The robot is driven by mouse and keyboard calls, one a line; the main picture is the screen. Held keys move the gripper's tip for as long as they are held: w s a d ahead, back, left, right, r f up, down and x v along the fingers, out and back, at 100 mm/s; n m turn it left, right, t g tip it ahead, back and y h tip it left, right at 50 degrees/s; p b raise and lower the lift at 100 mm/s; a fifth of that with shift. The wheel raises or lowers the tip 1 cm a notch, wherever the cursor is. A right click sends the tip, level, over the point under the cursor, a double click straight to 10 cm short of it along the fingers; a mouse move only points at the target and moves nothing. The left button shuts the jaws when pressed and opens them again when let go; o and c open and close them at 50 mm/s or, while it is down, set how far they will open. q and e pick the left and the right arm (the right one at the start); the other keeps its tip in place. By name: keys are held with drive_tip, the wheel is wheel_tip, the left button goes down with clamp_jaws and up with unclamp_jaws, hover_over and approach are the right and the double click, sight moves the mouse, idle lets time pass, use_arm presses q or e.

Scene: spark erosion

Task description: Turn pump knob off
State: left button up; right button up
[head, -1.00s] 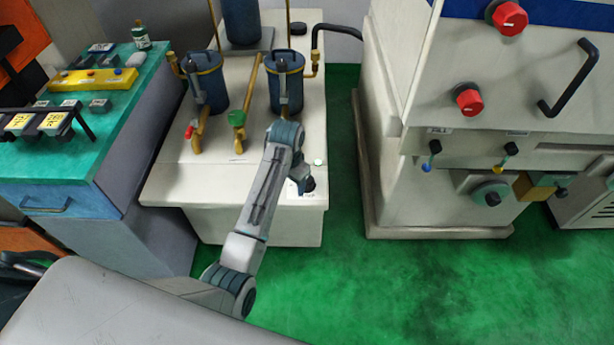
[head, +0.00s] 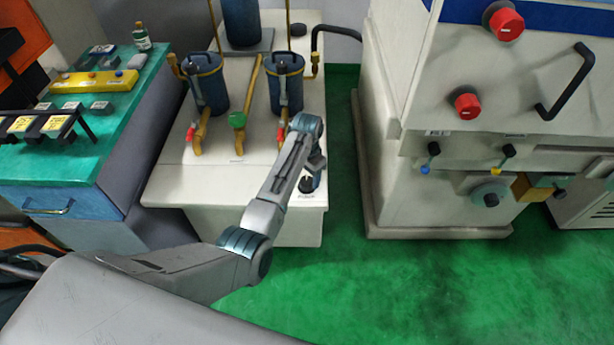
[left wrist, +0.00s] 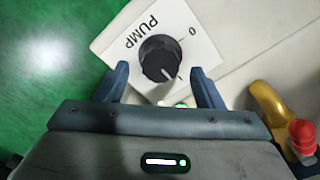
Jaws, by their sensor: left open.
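The pump knob (left wrist: 160,58) is a round black dial with a white pointer mark, on a white plate (left wrist: 190,30) lettered PUMP and 0. In the left wrist view its pointer is turned away from the 0, toward the gripper side. My left gripper (left wrist: 161,78) is open, with one blue finger on each side of the knob's near part; I cannot tell whether they touch it. In the head view the knob (head: 307,185) shows dark on the pale cabinet's front right corner, below my left gripper (head: 312,176). My right gripper is not in view.
The pale cabinet (head: 225,185) carries blue filter canisters (head: 287,84), brass pipes, a green valve handle (head: 237,120) and red valve handles (head: 191,134). A teal-topped bench (head: 60,160) stands at left and a large machine (head: 440,195) at right. Green floor is clear between.

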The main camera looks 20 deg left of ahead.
use_arm(q)
drive_tip(key=shift+f, duration=0.95)
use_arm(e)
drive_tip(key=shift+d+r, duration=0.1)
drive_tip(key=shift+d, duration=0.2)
use_arm(q)
drive_tip(key=shift+c, duration=0.4)
